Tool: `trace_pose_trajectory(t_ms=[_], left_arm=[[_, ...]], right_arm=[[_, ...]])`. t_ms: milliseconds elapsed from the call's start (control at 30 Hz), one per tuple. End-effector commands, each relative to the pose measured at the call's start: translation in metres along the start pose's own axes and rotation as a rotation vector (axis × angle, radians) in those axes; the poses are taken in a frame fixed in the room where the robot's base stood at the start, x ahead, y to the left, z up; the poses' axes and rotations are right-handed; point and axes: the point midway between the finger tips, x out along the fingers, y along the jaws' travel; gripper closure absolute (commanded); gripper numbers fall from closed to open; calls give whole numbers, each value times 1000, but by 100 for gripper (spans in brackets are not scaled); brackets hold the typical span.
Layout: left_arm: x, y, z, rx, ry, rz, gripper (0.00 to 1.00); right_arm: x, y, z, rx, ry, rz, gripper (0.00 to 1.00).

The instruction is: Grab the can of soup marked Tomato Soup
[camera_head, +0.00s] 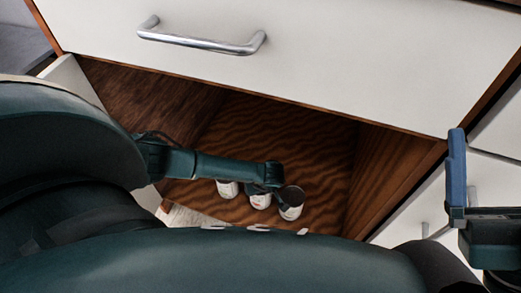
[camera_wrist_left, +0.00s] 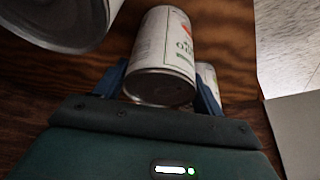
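My left gripper (camera_head: 264,182) is down over the middle one in the head view. In the left wrist view, a can (camera_wrist_left: 166,45) lies between its two spread blue fingers (camera_wrist_left: 160,85). I cannot tell if they touch it. Its label is partly visible, with red and green print; I cannot read "Tomato Soup". Another can (camera_wrist_left: 62,14) shows at upper left, and part of a third (camera_wrist_left: 208,75) behind the right finger. My right gripper (camera_head: 480,175) appears open and empty, partly out of frame.
The white drawer front above (camera_head: 300,60) has a metal handle (camera_head: 200,42) and overhangs the opening. Brown side walls (camera_head: 395,180) bound the space.

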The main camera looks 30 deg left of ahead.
Motion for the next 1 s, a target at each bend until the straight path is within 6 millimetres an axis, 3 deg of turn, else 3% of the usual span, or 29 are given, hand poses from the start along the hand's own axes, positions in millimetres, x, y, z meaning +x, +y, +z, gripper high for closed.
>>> trace_pose_trajectory(t_ms=[467,867,1000], left_arm=[[0,0,0,0,1,0,70],[-8,1,-8,-4,2,0,70],[-22,3,-21,-10,2,-1,70]], right_arm=[[0,0,0,1,-1,0,0],[4,2,-2,10,-14,0,0],[-6,-6,16,94,-144,16,0]])
